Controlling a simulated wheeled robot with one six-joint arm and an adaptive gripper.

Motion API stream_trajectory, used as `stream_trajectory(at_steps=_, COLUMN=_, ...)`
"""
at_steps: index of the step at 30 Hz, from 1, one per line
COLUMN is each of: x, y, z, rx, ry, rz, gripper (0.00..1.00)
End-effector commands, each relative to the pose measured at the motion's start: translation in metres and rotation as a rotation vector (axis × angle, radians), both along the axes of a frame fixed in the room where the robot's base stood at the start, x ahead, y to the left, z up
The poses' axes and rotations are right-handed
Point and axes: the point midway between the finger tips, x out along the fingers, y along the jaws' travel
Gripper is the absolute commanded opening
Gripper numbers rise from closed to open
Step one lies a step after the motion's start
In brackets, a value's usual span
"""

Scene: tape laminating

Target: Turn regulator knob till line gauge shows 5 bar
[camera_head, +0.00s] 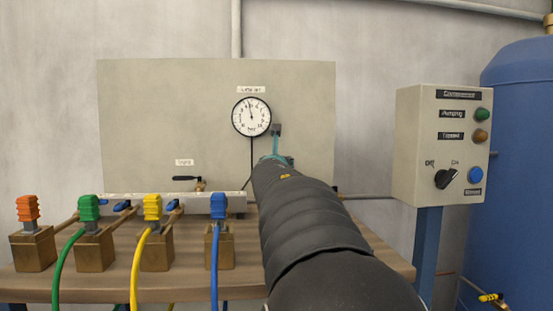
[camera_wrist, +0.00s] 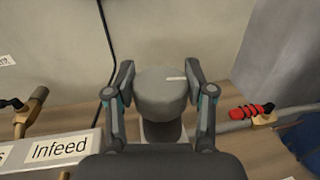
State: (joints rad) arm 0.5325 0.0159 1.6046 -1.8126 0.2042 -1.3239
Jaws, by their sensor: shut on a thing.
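The regulator knob (camera_wrist: 160,92) is a grey round knob with a short white mark on top, seen in the wrist view. My gripper (camera_wrist: 161,85) has a finger on each side of the knob and is shut on it. In the head view my arm hides the knob and most of the gripper. The line gauge (camera_head: 251,117) is a round white dial with a black rim on the beige panel. Its dark needle points nearly straight up, a little left of vertical. The dial numbers are too small to read.
A control box (camera_head: 443,145) with a switch and coloured buttons stands at right, before a blue tank (camera_head: 520,160). Coloured hose connectors, such as the green one (camera_head: 89,208), line the wooden bench (camera_head: 190,284). A red-handled valve (camera_wrist: 252,111) sits right of my gripper.

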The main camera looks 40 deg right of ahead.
Motion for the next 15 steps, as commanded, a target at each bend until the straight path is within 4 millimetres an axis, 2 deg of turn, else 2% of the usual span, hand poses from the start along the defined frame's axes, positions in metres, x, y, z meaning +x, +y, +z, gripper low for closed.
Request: stream_trajectory(at_steps=15, x=0.0011, y=0.0011, z=0.002, rx=-0.001, ry=0.0, rz=-0.122, gripper=0.19)
